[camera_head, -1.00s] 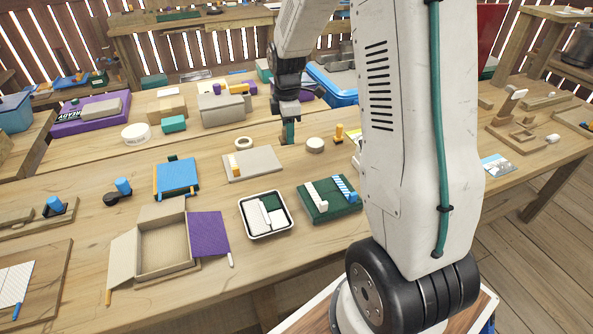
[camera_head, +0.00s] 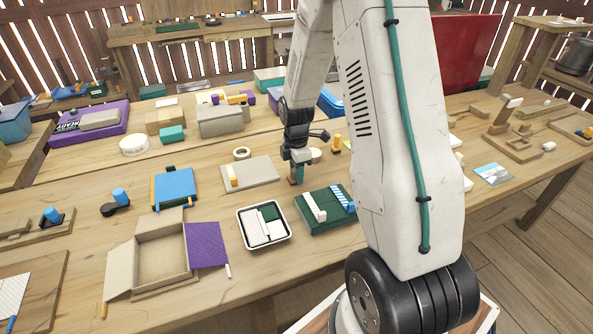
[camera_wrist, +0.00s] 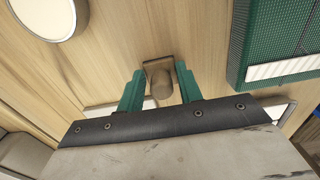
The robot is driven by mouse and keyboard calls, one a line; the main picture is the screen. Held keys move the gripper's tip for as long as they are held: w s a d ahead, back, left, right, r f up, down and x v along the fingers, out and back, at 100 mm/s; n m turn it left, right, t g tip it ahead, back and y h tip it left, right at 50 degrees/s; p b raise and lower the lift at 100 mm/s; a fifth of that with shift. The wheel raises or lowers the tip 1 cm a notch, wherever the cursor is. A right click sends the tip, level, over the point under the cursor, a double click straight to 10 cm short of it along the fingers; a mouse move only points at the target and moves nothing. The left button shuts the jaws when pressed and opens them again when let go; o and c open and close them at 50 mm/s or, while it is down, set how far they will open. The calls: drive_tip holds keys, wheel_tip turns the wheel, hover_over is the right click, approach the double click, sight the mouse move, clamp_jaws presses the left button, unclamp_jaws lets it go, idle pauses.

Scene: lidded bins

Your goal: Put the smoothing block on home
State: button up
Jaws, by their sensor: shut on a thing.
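My gripper (camera_head: 297,174) is low over the middle of the bench, between the grey board and the green board. In the wrist view its two green fingers (camera_wrist: 158,88) stand either side of the round knob of a small brown block (camera_wrist: 160,72), and it is shut on that block. I take this to be the smoothing block. Its square base shows beyond the fingers; I cannot tell whether it touches the bench. No place marked "home" can be made out.
A grey board (camera_head: 262,172) lies left of my gripper, and a green board (camera_head: 314,222) with white and blue strips lies in front right. A white tray (camera_head: 242,236), an open cardboard box (camera_head: 140,258) and a purple "READY" box (camera_head: 112,124) are also on the bench. A pale round tin (camera_wrist: 45,10) is close by.

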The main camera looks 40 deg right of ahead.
drive_tip(key=o, duration=1)
wheel_tip(320, 180, up, 12)
drive_tip(key=s+a+r+m, duration=0.6)
drive_tip(key=s+a+r, duration=0.4)
drive_tip(key=r, duration=0.2)
drive_tip(key=s+a+r+m, duration=0.1)
drive_tip(key=s+a+m, duration=0.1)
drive_tip(key=s, duration=0.3)
drive_tip(key=s+a+r+m+t, duration=0.1)
drive_tip(key=s+a+m, duration=0.2)
drive_tip(key=s, duration=0.3)
drive_tip(key=s+a+r+m, duration=0.2)
drive_tip(key=s+m, duration=0.1)
drive_tip(key=s, duration=0.3)
drive_tip(key=shift+a+m, duration=0.15)
drive_tip(key=shift+m, duration=0.25)
